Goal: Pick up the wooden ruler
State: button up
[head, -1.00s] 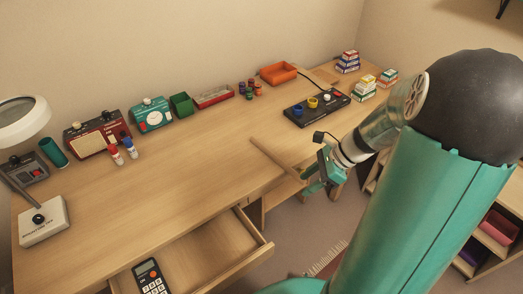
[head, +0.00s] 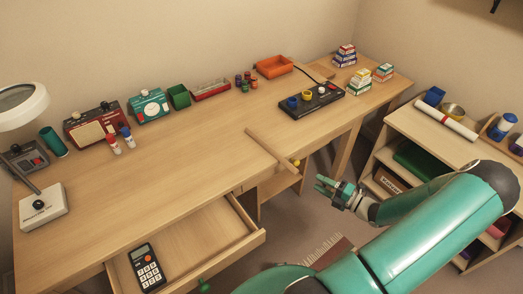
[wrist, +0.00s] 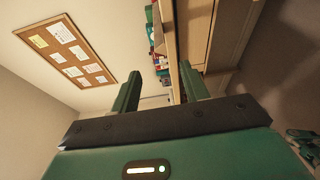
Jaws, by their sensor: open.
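A long thin wooden stick, which looks like the wooden ruler (head: 272,146), lies on the wooden desk (head: 190,150) in the head view. It runs slantwise to the front edge, and its near end seems to reach over that edge. My gripper (head: 322,186) is open and empty, in front of the desk and to the right of the ruler's near end, apart from it. In the wrist view my gripper's two fingers (wrist: 160,72) stand apart with nothing between them. I cannot make out the ruler in the wrist view.
An open drawer (head: 248,222) holding a calculator (head: 147,268) juts out at the front left. A black control panel (head: 312,100) sits right of the ruler. A low shelf unit (head: 410,135) stands at the right.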

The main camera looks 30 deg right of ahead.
send_near(282, 160)
jog(key=shift+m+h, duration=0.3)
jog(key=shift+m, duration=0.1)
jog(key=x, duration=0.5)
jog(key=shift+w+a+f, duration=0.1)
jog(key=shift+w+a, duration=0.2)
grip_shut()
